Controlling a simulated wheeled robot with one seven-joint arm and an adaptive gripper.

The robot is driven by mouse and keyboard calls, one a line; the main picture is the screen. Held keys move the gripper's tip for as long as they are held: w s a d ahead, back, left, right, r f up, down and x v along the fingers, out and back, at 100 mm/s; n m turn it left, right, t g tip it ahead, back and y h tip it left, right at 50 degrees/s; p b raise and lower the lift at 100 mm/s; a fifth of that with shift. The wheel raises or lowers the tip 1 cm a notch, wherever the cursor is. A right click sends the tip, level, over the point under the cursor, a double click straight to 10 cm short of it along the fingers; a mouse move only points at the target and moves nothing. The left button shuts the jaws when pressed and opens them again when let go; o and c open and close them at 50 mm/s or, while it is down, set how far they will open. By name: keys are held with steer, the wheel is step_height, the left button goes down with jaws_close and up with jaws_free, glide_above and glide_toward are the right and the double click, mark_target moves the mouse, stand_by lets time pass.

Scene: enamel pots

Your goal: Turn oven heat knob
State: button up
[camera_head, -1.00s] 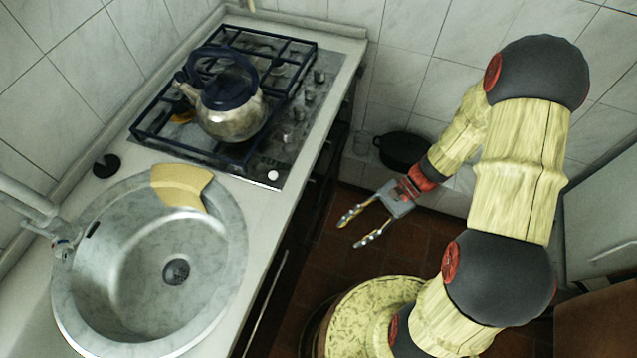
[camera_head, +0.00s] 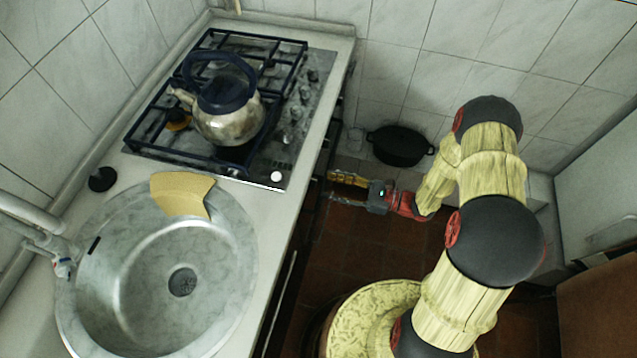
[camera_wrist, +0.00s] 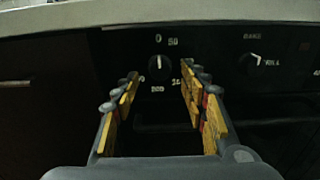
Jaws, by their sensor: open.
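The oven's dark front panel (camera_wrist: 110,50) fills the upper part of the wrist view. A round black knob (camera_wrist: 159,68) on it has a pale pointer mark toward the top, with numbers printed around it. My gripper (camera_wrist: 160,82) is open, and its yellow-padded fingers appear to either side below this knob. Whether they touch it, I cannot tell. In the head view my gripper (camera_head: 333,188) is beside the oven front, under the counter edge, with its fingertips close to the front. The knob is hidden there. A second knob (camera_wrist: 250,63) with small print sits to the right.
The counter edge (camera_wrist: 160,13) overhangs the panel above my gripper. A metal kettle (camera_head: 230,118) stands on the hob (camera_head: 285,165), with a round sink (camera_head: 235,270) beside it. A black pot (camera_head: 400,148) stands behind my gripper near the wall.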

mark_target(316, 182)
steer(key=shift+b+x, duration=0.55)
steer(key=shift+x, duration=1.9)
steer(key=c, duration=0.3)
steer(key=c, duration=0.8)
steer(key=shift+c, duration=0.2)
steer(key=shift+m+p, duration=0.3)
steer(key=shift+p, duration=0.05)
steer(key=shift+r+m+p, duration=0.15)
steer(key=shift+m+p, duration=1.9)
steer(key=shift+m, duration=0.55)
